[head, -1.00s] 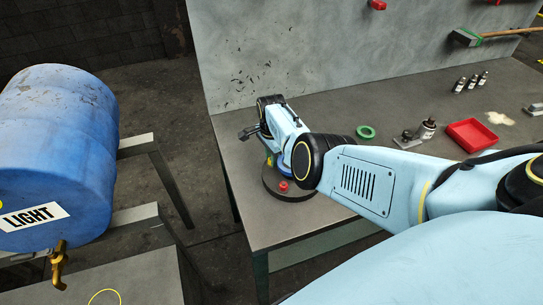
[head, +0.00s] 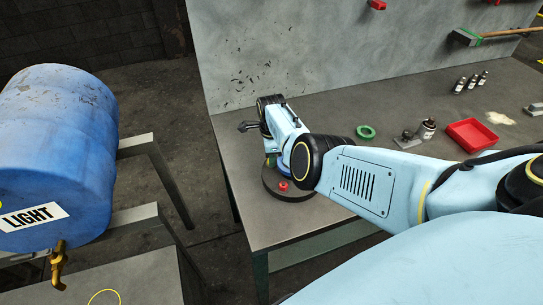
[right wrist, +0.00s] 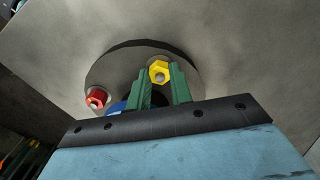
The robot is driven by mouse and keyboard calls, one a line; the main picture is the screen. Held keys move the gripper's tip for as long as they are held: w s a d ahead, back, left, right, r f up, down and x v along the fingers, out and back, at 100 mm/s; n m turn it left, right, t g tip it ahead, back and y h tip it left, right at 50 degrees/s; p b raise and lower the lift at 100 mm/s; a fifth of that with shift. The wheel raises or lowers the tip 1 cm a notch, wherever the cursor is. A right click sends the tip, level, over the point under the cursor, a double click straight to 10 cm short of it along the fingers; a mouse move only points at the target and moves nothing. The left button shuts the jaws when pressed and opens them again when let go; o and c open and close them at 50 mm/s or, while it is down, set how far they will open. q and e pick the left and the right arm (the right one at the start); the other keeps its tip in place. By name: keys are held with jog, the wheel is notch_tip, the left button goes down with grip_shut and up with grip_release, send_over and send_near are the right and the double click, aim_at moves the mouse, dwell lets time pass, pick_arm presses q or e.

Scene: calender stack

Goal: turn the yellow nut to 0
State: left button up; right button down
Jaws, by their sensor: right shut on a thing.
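The yellow nut (right wrist: 159,66) sits on a round dark disc (right wrist: 110,68) and shows best in the right wrist view. My right gripper (right wrist: 160,75) has its green fingers on both sides of the yellow nut and is shut on it. A red nut (right wrist: 97,97) stands on the disc to the left. A blue nut (right wrist: 117,107) is partly hidden behind the left finger. In the head view the disc (head: 291,195) lies at the left end of the bench with the red nut (head: 283,186) in front, and my arm covers much of it. My left gripper is not in view.
The bench (head: 262,228) carries a green ring (head: 366,132), small bottles (head: 471,83) and a red tray (head: 471,135) to the right of the disc. A grey panel (head: 300,50) rises behind.

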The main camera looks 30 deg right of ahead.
dwell(0.8)
jog(key=c, duration=1.2)
grip_release()
jog(key=shift+c, duration=0.2)
notch_tip(320, 180, up, 6)
jog(key=p, duration=0.2)
jog(key=shift+r+p, duration=0.2)
jog(key=shift+p, duration=0.15)
notch_tip(320, 180, up, 7)
